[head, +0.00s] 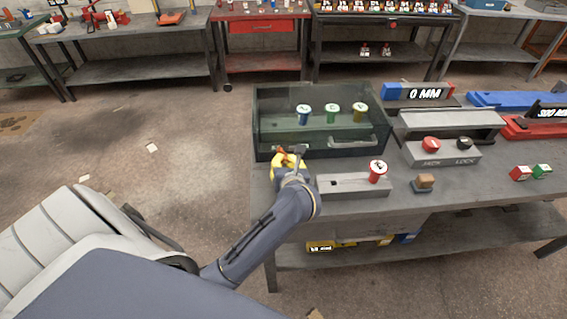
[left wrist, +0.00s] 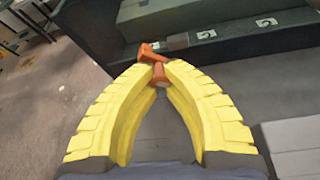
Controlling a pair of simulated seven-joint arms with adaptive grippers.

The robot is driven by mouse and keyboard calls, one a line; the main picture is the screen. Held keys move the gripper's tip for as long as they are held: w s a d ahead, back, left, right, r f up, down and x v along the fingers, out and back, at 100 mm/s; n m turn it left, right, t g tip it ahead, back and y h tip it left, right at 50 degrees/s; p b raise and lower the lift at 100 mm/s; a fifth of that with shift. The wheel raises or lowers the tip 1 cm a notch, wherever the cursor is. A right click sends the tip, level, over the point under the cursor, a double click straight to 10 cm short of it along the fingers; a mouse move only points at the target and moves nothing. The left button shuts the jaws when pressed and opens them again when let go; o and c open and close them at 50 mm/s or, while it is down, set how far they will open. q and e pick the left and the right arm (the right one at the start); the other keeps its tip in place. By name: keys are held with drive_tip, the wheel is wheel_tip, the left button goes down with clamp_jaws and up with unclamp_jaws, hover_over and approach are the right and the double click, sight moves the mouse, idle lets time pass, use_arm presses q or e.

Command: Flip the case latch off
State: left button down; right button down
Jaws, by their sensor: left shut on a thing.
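The case (head: 268,140) is a dark box with see-through greenish walls on the near left of the bench. A small orange latch (left wrist: 150,53) shows at the case's front in the left wrist view, with its lower part between my fingertips. My left gripper (head: 286,158), with yellow fingers, is at the case's front left corner in the head view. In the left wrist view its fingertips (left wrist: 160,67) meet around the orange latch. In the head view the fingers and wrist mostly hide the latch. My right gripper is in neither view.
Inside the case stand blue (head: 304,114), green (head: 332,113) and yellow (head: 360,112) capped pieces. A grey block (head: 345,187) with a red-topped knob (head: 378,171) lies right of my wrist. A switch box (head: 440,153) stands farther right. Open floor lies left of the bench.

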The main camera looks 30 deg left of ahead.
use_arm(q)
drive_tip(key=shift+w+d+r+m+g+y, duration=0.15)
drive_tip(key=shift+w+r+m+g+y, duration=0.15)
drive_tip(key=shift+r+m+y, duration=0.3)
idle(0.3)
drive_tip(key=c, duration=1.2)
unclamp_jaws()
drive_tip(key=shift+f, duration=0.2)
drive_tip(key=shift+s+d, duration=0.15)
drive_tip(key=shift+d, duration=0.05)
drive_tip(key=shift+s+d, duration=0.2)
drive_tip(key=v, duration=1.1)
drive_tip(key=shift+r, duration=0.2)
drive_tip(key=shift+s, duration=0.1)
